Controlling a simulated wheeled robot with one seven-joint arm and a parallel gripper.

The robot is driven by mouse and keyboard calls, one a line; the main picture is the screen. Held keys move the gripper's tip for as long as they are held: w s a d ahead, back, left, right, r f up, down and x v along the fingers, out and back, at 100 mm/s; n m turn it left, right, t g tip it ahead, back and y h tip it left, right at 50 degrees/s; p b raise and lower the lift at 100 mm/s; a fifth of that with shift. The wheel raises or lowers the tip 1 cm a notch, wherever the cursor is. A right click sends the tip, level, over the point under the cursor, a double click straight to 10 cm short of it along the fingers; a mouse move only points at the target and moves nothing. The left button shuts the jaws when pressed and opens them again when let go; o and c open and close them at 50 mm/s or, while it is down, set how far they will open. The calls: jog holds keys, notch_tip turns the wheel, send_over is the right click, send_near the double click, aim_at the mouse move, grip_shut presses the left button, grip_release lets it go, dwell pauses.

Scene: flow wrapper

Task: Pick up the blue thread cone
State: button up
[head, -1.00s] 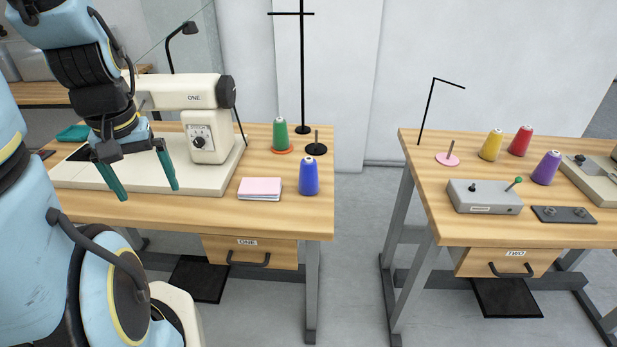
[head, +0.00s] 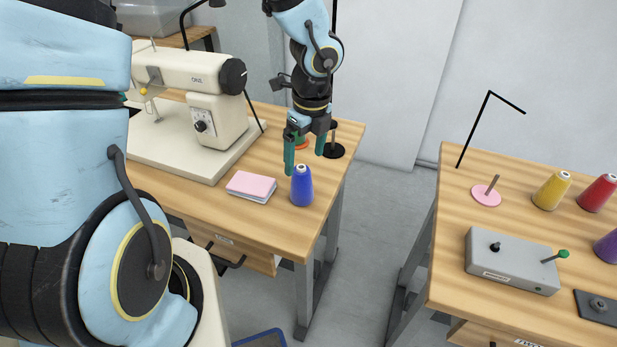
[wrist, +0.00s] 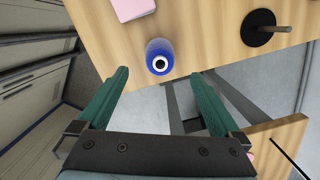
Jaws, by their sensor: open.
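The blue thread cone (head: 301,187) stands upright near the front right edge of the left table, beside a pink pad. It also shows from above in the wrist view (wrist: 158,57), just beyond the fingertips and roughly between their lines. My gripper (head: 304,160) is open and empty, with its green fingers pointing down above and slightly behind the cone in the head view. The fingers also show spread apart in the wrist view (wrist: 163,75). They do not appear to hold the cone.
The pink pad (head: 251,186) lies left of the cone. A black spindle stand (head: 334,150) is behind. A sewing machine (head: 205,105) stands to the left. The right table (head: 450,215) holds yellow (head: 551,190) and red (head: 598,193) cones and a grey control box (head: 510,262), across a floor gap.

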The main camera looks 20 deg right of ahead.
aim_at(302, 186)
jog(key=f, duration=0.3)
jog(key=f+b, duration=0.1)
jog(key=f, duration=0.3)
jog(key=w+f, duration=0.1)
jog(key=f, duration=0.2)
jog(key=shift+a+f, duration=0.25)
jog(key=shift+a, duration=0.05)
jog(key=shift+c, duration=0.4)
jog(key=c, duration=1.4)
jog(key=shift+r, duration=0.1)
